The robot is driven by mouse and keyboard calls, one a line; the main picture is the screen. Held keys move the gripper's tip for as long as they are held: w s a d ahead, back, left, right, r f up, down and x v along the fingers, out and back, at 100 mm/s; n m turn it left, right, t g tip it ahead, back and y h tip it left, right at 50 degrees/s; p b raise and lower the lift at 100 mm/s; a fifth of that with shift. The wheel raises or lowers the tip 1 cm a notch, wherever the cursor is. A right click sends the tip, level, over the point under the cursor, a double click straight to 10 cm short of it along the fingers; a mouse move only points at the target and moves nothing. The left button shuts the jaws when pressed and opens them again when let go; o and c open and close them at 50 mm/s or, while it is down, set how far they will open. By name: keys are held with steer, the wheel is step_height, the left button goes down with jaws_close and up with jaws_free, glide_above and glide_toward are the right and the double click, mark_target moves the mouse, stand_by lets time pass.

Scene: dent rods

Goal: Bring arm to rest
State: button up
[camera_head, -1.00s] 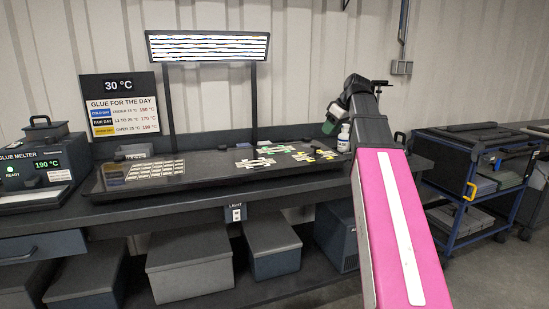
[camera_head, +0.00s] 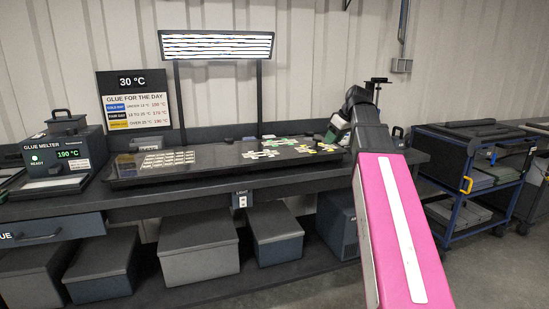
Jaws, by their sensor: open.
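My arm rises from the lower right of the head view, with a pink forearm carrying a white stripe and a dark wrist. My gripper (camera_head: 378,83) is at its upper end, small and dark against the pale wall. It is open, with nothing seen in it, and its fingers are hard to make out. The arm is raised and bent in front of the workbench's right end (camera_head: 408,158). It hides part of the bench and what stands behind the wrist.
A tilted dark board (camera_head: 150,178) with light tags lies on the bench under a striped lamp (camera_head: 216,46). A glue melter (camera_head: 62,155) stands at left. Grey bins (camera_head: 197,255) sit below. A blue cart (camera_head: 475,175) stands right of my arm. Floor at lower right is clear.

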steer(key=s+a+f+m+g+h, duration=0.1)
steer(key=s+f+m, duration=0.1)
steer(key=f, duration=1)
steer(key=s+a+f+m+g+h, duration=0.1)
steer(key=s+f+m, duration=0.15)
steer(key=f, duration=0.95)
steer(key=s+f+m+h, duration=0.1)
steer(key=s+f+m, duration=0.1)
steer(key=s+f, duration=0.5)
steer(key=s+a+f+m+g+h, duration=0.1)
steer(key=s+f, duration=0.5)
steer(key=f, duration=0.9)
steer(key=shift+s+m+g, duration=0.3)
steer(key=shift+s+m, duration=0.1)
steer(key=shift+m, duration=0.15)
